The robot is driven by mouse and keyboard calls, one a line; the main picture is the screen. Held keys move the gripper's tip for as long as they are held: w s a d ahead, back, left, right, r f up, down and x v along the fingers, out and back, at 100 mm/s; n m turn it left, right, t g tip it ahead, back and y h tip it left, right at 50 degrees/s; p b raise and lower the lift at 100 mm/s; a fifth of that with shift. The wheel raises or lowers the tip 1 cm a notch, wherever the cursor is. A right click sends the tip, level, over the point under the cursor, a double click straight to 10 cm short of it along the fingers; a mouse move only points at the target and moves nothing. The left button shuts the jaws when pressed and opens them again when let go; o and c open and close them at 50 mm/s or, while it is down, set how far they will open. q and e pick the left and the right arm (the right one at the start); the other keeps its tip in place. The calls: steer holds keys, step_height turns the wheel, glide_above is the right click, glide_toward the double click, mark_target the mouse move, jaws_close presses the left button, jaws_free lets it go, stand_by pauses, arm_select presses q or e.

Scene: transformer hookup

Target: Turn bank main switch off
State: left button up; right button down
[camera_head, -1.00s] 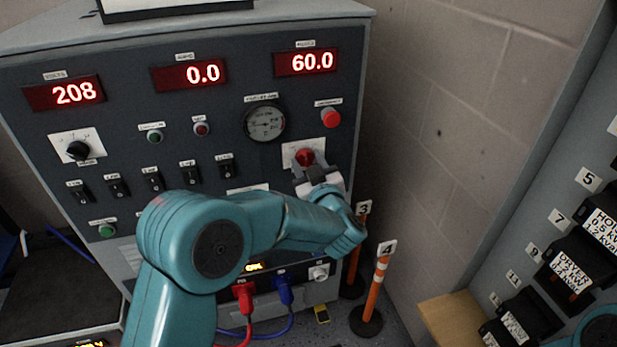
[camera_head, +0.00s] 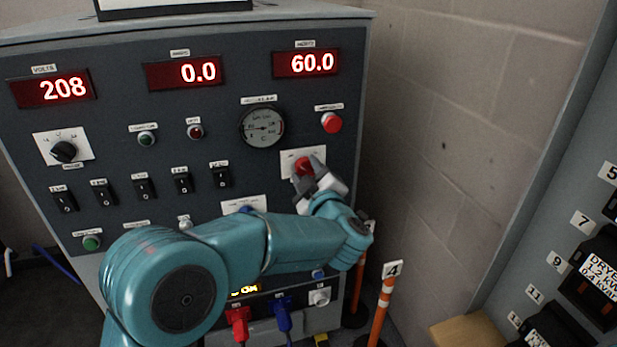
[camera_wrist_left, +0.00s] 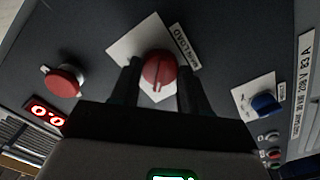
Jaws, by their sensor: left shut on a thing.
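The bank main switch is a red rotary knob (camera_head: 303,166) on a white plate on the grey panel, right of centre and below the round gauge. In the left wrist view the red knob (camera_wrist_left: 159,70) sits between the two dark fingers, beside a label that seems to read "MAIN LOAD". My left gripper (camera_head: 312,172) is shut on this knob, and its fingers hide part of it in the head view. My right gripper is not in view.
Above are red displays reading 208, 0.0 and 60.0 (camera_head: 306,64). A red push button (camera_head: 331,122) is close above right. A blue knob (camera_wrist_left: 266,104) is nearby. Red plug (camera_head: 237,322) and blue plug are below; an orange post (camera_head: 380,305) stands right.

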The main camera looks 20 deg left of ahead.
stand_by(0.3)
arm_select(q)
steer(key=o, duration=1.1)
steer(key=shift+c, duration=0.2)
steer(key=v, duration=1.6)
steer(key=shift+s+d, duration=0.1)
steer(key=shift+s, duration=0.05)
